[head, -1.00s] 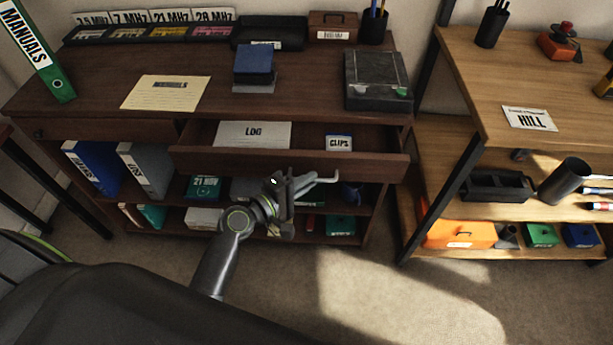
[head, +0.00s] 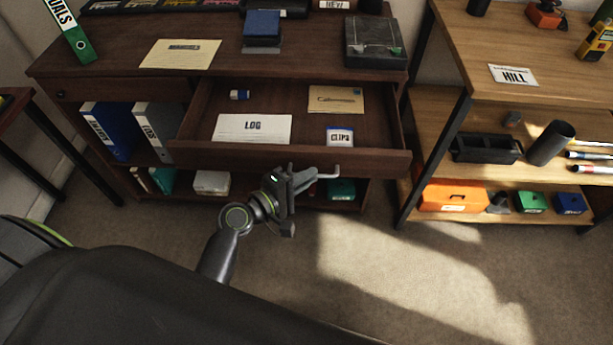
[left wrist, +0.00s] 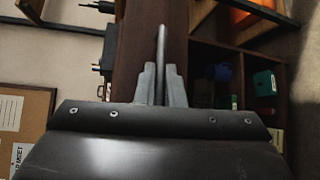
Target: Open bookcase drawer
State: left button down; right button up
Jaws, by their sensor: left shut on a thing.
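The bookcase drawer (head: 290,157) is pulled well out from under the dark wooden desk top (head: 200,75). Inside lie a LOG sheet (head: 252,128), a CLIPS box (head: 340,136), a tan envelope (head: 336,99) and a small blue-and-white item (head: 239,95). My left gripper (head: 306,176) is at the drawer front, shut on the metal handle (head: 328,175). In the left wrist view, the fingers (left wrist: 160,85) close around the handle bar (left wrist: 161,45) against the brown drawer front (left wrist: 135,40). My right gripper is not in view.
Blue and grey binders (head: 110,130) stand on the shelf left of the drawer. A lighter wooden shelf unit (head: 530,105) with a dark metal leg (head: 435,155) stands close on the right. Carpet (head: 370,260) in front is clear.

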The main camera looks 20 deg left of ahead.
pick_arm(q)
jog(key=c, duration=1.5)
grip_release()
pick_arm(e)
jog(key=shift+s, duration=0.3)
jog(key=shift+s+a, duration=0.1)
